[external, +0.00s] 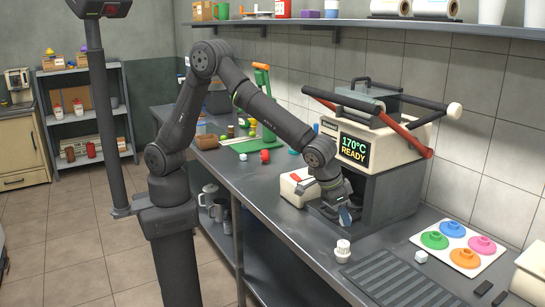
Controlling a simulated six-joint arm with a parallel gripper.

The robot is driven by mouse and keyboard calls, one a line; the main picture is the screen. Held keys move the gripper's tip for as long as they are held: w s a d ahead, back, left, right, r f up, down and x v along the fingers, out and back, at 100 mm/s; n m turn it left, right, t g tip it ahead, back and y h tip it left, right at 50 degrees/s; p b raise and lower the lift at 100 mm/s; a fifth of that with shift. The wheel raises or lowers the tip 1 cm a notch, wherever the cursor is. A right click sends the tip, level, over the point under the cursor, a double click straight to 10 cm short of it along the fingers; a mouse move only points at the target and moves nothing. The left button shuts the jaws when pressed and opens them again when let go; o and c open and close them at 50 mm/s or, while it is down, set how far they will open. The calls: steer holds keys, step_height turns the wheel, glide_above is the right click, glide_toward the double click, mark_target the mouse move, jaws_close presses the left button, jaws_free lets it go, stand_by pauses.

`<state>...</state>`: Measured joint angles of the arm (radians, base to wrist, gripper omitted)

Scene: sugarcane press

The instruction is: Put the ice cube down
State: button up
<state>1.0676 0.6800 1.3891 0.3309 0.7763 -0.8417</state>
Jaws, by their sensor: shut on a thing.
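My gripper (344,218) points down in front of the grey machine stand, low over the dark counter (300,230). It is shut on a small bluish piece at its fingertips, which I take to be the ice cube (346,216). The piece is mostly hidden by the fingers, and its shape is too small to make out. I cannot tell whether it touches the counter.
The press (378,130), reading 170°C READY, stands behind my gripper. A white knob-like piece (343,250) and a ribbed dark mat (395,281) lie in front. A white tray (436,238) holds green, blue, pink and orange discs. A cream box (296,186) stands left.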

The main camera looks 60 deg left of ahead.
steer(key=s+d+m+g+h, duration=0.1)
steer(key=s+d+m, duration=0.3)
steer(key=s+d, duration=0.6)
steer(key=w+f, duration=0.2)
steer(key=w, duration=0.2)
steer(key=w+f, duration=0.3)
steer(key=w, duration=0.1)
steer(key=w+d+f, duration=0.1)
steer(key=w+f, duration=0.1)
steer(key=w, duration=0.2)
steer(key=shift+w+f, duration=0.1)
steer(key=shift+f, duration=2.15)
steer(key=shift+f, duration=0.15)
steer(key=o, duration=0.9)
steer(key=shift+o, duration=0.2)
